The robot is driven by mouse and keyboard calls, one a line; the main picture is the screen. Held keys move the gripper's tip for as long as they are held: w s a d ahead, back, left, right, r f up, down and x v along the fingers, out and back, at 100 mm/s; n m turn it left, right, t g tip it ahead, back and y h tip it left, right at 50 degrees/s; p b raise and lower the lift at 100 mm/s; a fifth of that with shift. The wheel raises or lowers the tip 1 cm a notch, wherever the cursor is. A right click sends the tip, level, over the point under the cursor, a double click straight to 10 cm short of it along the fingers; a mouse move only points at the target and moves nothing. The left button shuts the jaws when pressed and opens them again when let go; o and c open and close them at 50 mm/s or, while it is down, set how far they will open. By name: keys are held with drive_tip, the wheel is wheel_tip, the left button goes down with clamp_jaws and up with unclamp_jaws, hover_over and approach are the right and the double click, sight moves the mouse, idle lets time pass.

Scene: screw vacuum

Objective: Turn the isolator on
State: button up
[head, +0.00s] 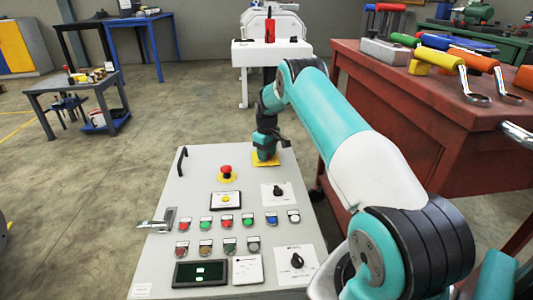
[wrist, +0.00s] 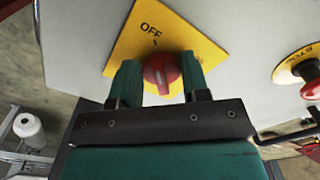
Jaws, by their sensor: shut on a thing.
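The isolator is a red rotary knob (wrist: 160,88) on a yellow plate (wrist: 125,42) marked OFF. Its ridge appears to point roughly toward the OFF mark. My gripper (wrist: 162,74) has its two teal fingers on either side of the knob and is shut on it. In the head view, the yellow plate (head: 262,163) shows at the far right of the grey control panel (head: 205,160). My gripper (head: 265,154) covers the knob there.
A red emergency stop button (head: 226,170) is left of the isolator. A selector switch (head: 279,190), indicator lights and several buttons are nearer on the panel. A black handle (head: 182,161) stands at the panel's left edge. A red workbench (head: 430,130) with tools is close on the right.

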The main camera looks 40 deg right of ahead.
drive_tip(key=shift+r+m, duration=0.1)
drive_tip(key=shift+m, duration=0.2)
drive_tip(key=m+p, duration=0.2)
drive_tip(key=m, duration=0.1)
drive_tip(key=shift+a, duration=0.1)
drive_tip(key=m, duration=0.2)
drive_tip(key=m+p, duration=0.1)
drive_tip(key=m, duration=0.2)
drive_tip(key=shift+w+a, duration=0.1)
drive_tip(key=shift+a, duration=0.1)
drive_tip(key=m, duration=0.4)
drive_tip(key=shift+w+a+m+p, duration=0.1)
drive_tip(key=shift+w+m+p, duration=0.05)
drive_tip(key=shift+m+p, duration=0.25)
drive_tip(key=m, duration=0.4)
drive_tip(key=shift+w, duration=0.15)
drive_tip(key=shift+m, duration=0.3)
drive_tip(key=o, duration=0.8)
drive_tip(key=shift+o, duration=0.2)
